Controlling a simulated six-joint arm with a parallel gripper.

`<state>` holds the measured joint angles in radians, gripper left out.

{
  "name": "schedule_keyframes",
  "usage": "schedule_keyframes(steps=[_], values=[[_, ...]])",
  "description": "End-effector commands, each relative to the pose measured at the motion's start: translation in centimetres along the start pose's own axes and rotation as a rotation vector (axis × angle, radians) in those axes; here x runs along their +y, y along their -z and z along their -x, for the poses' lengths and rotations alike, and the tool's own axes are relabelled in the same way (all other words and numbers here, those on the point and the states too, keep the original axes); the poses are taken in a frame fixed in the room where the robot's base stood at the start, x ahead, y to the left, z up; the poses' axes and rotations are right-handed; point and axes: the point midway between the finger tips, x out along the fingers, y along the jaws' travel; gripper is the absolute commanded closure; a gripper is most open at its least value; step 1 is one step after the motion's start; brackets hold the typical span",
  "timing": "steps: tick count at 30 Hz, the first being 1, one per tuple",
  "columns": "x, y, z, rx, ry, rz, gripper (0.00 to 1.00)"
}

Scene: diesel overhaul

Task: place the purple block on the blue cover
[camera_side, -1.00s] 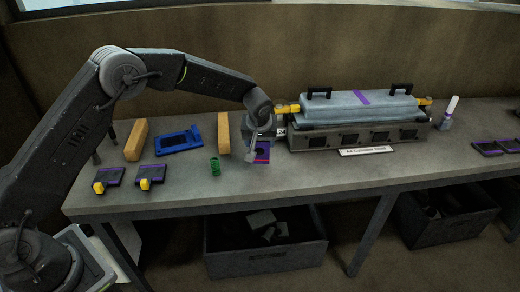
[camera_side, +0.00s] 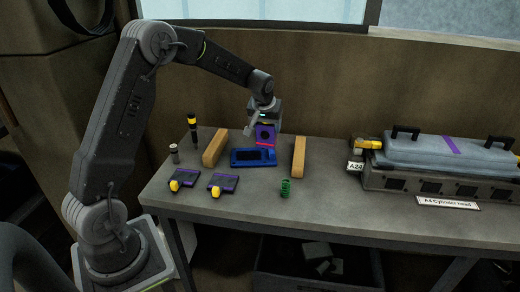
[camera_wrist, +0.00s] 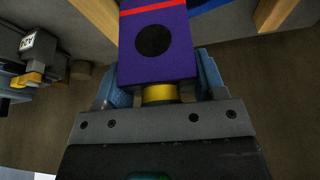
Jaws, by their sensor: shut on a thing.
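The purple block (camera_side: 265,133) has a dark round spot and a red stripe. It is held in my gripper (camera_side: 263,117), above the table and just behind or over the far edge of the blue cover (camera_side: 236,161). In the wrist view the purple block (camera_wrist: 157,68) sits between the jaws of my gripper (camera_wrist: 160,92), with a yellow round piece at its near end. The blue cover lies flat between two wooden bars. A blue strip of it (camera_wrist: 207,6) shows at the top of the wrist view. The side view does not show clearly how high the block is.
Wooden bars stand left (camera_side: 215,147) and right (camera_side: 299,156) of the cover. In front are a green spring (camera_side: 285,188) and two dark plates (camera_side: 187,179) (camera_side: 224,184) with yellow knobs. The cylinder head (camera_side: 430,181) is at right.

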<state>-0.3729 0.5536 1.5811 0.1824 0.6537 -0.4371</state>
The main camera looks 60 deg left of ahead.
Motion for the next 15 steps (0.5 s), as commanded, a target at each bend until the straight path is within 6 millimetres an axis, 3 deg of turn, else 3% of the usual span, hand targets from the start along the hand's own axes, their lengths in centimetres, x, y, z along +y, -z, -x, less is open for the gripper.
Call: schedule_keyframes(steps=[1,6,10,15], values=[[-2.9,1.0,-0.1,0.003,0.007,0.024,0.76],[-10.4,2.5,-0.2,0.007,0.021,0.063,0.76],[-14.5,3.0,-0.1,0.014,0.031,0.082,0.76],[-17.3,3.1,-0.1,0.018,0.037,0.093,0.76]])
